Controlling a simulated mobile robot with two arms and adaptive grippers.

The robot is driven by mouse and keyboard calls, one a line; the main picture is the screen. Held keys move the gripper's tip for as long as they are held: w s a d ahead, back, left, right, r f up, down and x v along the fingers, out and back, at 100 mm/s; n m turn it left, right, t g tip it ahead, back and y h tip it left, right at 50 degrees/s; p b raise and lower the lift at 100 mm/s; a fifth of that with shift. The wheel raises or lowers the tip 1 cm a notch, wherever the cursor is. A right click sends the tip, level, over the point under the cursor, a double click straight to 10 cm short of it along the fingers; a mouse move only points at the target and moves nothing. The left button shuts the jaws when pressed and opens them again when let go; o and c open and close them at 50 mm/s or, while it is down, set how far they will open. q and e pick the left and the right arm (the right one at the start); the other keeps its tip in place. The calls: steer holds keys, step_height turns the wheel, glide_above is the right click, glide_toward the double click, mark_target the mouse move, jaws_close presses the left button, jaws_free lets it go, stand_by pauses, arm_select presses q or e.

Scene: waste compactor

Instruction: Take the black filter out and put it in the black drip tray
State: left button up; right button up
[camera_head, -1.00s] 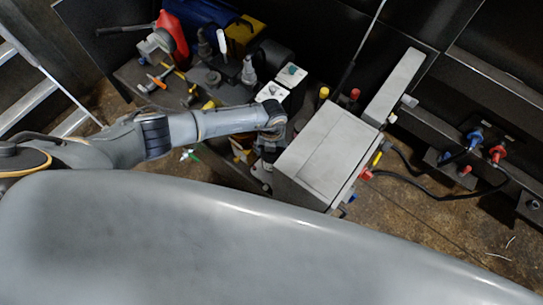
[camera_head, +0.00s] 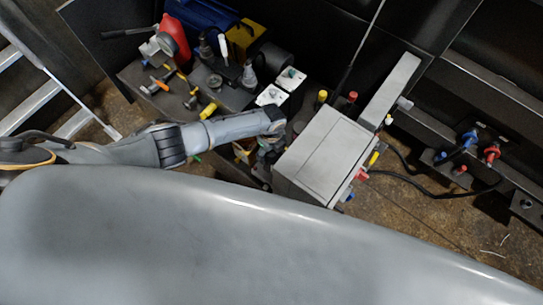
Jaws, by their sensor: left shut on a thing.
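My left arm comes in from the left, and my left gripper (camera_head: 268,150) is at its end, just left of the grey box-shaped unit (camera_head: 322,152). The gripper points down and its fingers are small and partly hidden by my wrist. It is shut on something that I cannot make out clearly. I cannot pick out the black filter; it may be hidden under the wrist. I cannot identify the black drip tray with certainty among the dark shapes. My right gripper does not show.
A dark bench (camera_head: 232,97) holds a red container (camera_head: 173,40), several tools and bottles, and white trays (camera_head: 290,78). Black hoses with blue (camera_head: 471,139) and red couplings (camera_head: 491,152) run at the right. Brown floor (camera_head: 430,215) is open at the lower right.

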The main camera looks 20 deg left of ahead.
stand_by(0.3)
arm_select(q)
steer(key=n+p, duration=0.1)
steer(key=n, duration=0.1)
steer(key=shift+s+r+n, duration=0.1)
steer(key=shift+r+n, duration=0.05)
steer(key=shift+n, duration=0.25)
steer(key=shift+n+p, duration=0.5)
steer(key=shift+n, duration=0.7)
steer(key=o, duration=1.4)
steer(key=shift+f, duration=0.2)
steer(key=shift+c, duration=0.2)
steer(key=shift+c, duration=0.4)
